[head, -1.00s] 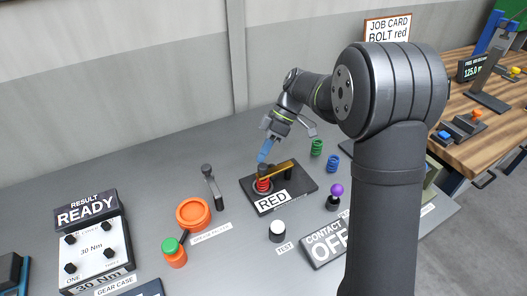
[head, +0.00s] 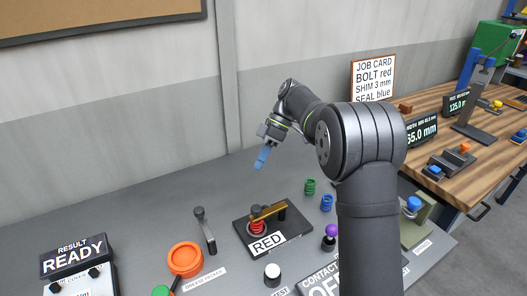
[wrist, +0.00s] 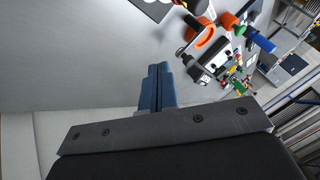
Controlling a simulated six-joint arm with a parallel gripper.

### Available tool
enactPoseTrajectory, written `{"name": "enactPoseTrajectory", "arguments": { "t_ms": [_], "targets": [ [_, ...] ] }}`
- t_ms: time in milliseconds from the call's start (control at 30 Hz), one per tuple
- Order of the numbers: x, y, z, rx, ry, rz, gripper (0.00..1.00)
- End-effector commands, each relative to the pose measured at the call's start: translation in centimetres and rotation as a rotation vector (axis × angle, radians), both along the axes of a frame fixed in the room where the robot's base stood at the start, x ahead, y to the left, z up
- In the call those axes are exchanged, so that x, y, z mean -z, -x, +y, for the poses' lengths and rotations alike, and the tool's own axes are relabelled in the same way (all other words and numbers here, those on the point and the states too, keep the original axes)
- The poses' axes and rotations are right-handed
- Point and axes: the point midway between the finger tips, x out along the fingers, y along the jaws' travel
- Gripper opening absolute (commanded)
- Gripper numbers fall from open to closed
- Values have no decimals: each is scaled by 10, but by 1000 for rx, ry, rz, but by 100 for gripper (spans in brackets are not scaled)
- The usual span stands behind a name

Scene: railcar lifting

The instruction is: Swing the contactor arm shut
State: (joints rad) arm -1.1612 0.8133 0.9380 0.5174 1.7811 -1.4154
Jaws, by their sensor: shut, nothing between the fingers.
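The contactor arm, a brass-yellow bar (head: 270,211), lies across a dark base (head: 290,233) on the grey bench in the head view. Its left end, by a dark knob (head: 256,210), is over a red coil (head: 257,227); its right end is by a dark post. I cannot tell whether the bar touches the coil. A white plate on the base reads RED. My gripper (head: 261,158) is above and behind the bar, clear of it, with blue fingers shut and empty. The shut fingers (wrist: 157,88) also show in the wrist view.
An upright dark lever (head: 206,231) and an orange ring (head: 185,259) stand left of the base. Green (head: 310,187) and blue (head: 326,203) coils and a purple-topped knob (head: 331,232) stand right. A white button (head: 272,274) and a partly cut-off CONTACT sign (head: 325,280) are in front.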

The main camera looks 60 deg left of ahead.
Motion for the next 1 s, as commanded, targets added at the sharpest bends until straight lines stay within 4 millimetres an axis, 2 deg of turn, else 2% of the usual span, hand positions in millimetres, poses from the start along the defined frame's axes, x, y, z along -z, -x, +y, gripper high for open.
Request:
{"name": "enactPoseTrajectory", "arguments": {
  "t_ms": [100,300,1000],
  "targets": [
    [-12,-8,6,1,-2,0,0],
    [-22,-14,9,0,-1,-1,0],
    [-22,-13,9,0,0,0,0]
  ]
}}
